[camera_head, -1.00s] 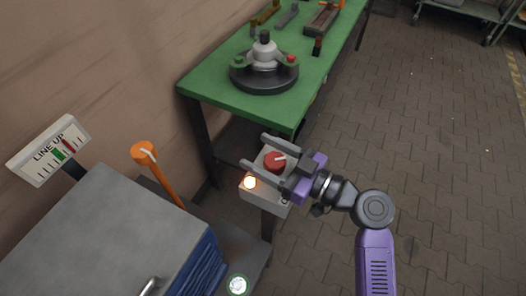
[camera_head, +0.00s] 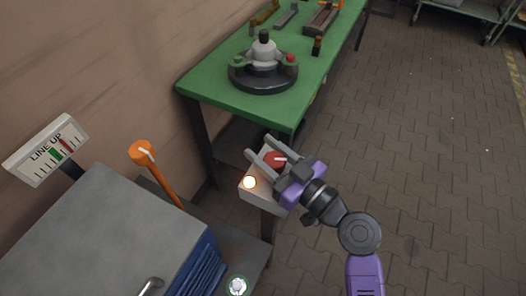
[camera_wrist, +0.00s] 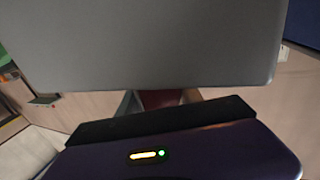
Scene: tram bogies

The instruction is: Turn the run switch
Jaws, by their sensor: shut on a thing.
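The run switch (camera_head: 274,160) is a red round knob with a white pointer bar, on top of a small grey control box (camera_head: 258,187) on a post. The pointer lies roughly left to right. An orange lamp glows on the box's front left corner. My gripper (camera_head: 262,157) reaches over the box from the right, with a grey finger on either side of the knob, shut on it. In the wrist view a strip of the red knob (camera_wrist: 160,98) shows between the fingers, mostly hidden by a large grey surface and my gripper's own body.
A green workbench (camera_head: 205,83) with a round black fixture (camera_head: 263,76) stands behind the box. At the left are a grey cabinet (camera_head: 110,225), an orange lever (camera_head: 158,175) and a LINE UP gauge (camera_head: 45,150). The paved floor (camera_head: 420,150) at the right is clear.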

